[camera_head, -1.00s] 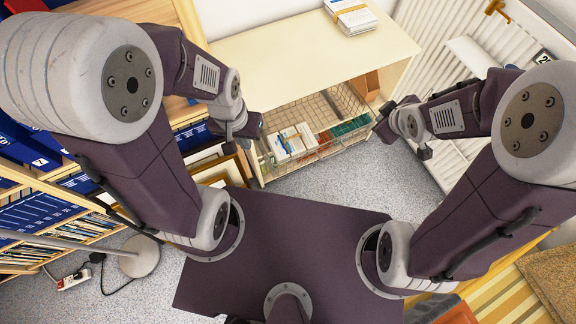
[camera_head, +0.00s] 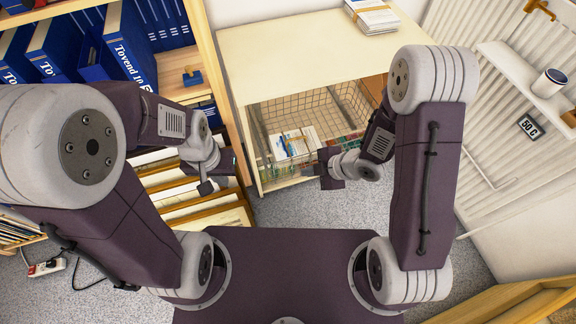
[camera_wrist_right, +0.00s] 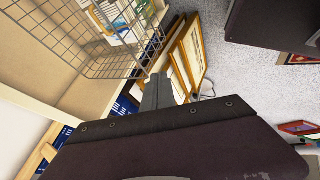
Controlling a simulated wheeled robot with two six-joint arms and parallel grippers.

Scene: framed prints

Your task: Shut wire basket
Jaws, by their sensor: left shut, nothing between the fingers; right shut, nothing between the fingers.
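The wire basket (camera_head: 284,112) is a mesh drawer in the pale cabinet below its top. It is pulled out towards me and holds papers and books. It also shows at the upper left in the right wrist view (camera_wrist_right: 62,38). My right gripper (camera_head: 309,171) is shut and empty, just in front of the basket near its front side. Its fingers (camera_wrist_right: 157,92) show just below the basket's corner in the wrist view; I cannot tell if they touch. My left gripper (camera_head: 236,165) is shut and empty, left of the cabinet. My right arm hides part of the basket's right side.
The cabinet top (camera_head: 290,50) carries a stack of papers (camera_head: 371,16). A bookshelf with blue binders (camera_head: 128,45) stands at the left. Framed prints (camera_head: 215,220) lean below it. A radiator (camera_head: 480,120) is at the right. The grey floor (camera_head: 335,210) before the cabinet is clear.

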